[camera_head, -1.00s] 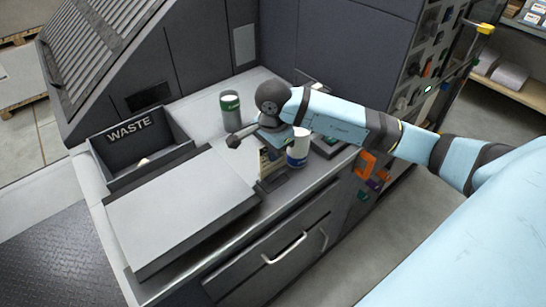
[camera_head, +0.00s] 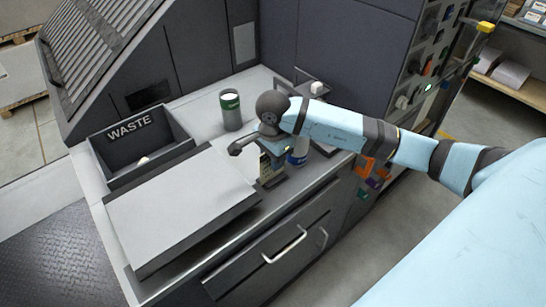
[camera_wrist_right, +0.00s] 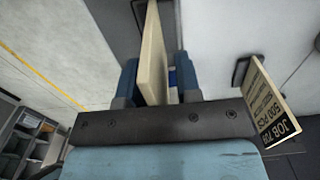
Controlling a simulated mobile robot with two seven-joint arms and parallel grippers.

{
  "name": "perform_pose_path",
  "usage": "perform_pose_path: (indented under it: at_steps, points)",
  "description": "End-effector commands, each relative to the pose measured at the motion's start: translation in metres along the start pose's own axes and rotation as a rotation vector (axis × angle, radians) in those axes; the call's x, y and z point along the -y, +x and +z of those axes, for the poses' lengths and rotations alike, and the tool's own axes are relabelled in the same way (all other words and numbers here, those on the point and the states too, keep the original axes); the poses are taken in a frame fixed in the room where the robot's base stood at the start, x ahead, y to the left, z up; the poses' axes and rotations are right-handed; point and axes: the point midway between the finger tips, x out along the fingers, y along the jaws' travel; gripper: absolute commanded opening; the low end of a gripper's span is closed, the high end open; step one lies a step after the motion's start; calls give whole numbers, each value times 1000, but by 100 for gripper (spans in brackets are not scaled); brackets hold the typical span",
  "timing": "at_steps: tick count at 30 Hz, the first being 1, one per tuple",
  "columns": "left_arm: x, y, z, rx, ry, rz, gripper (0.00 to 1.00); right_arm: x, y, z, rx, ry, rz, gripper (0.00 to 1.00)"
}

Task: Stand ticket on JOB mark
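My right gripper (camera_head: 279,149) is low over the counter beside the platen. In the right wrist view its two blue fingers (camera_wrist_right: 157,85) stand apart, with a beige panel (camera_wrist_right: 152,55) between them. A gap shows at the panel's right side, so the fingers look open around it. A beige ticket card printed JOB and 500 PCS (camera_wrist_right: 268,108) shows right of the fingers. I cannot tell whether both panels are one piece. The JOB mark cannot be made out. My left gripper is not in view.
A dark WASTE bin (camera_head: 118,155) stands at the left. A grey flat-topped block (camera_head: 180,210) lies in front of it. The counter is clear around the green can.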

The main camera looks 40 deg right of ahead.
Motion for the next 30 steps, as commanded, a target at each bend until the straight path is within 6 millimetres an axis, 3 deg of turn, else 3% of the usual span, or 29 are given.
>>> perform_pose_path:
  at_steps: [5,18,24,30]
  points:
    - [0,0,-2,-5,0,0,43,1,-20,0,-1,-1,-5,31]
    - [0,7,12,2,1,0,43,1,-107,0,0,-1,-3,31]
    - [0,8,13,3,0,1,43,0,-122,0,0,0,-1,31]
    - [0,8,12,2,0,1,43,0,-123,0,0,0,0,31]
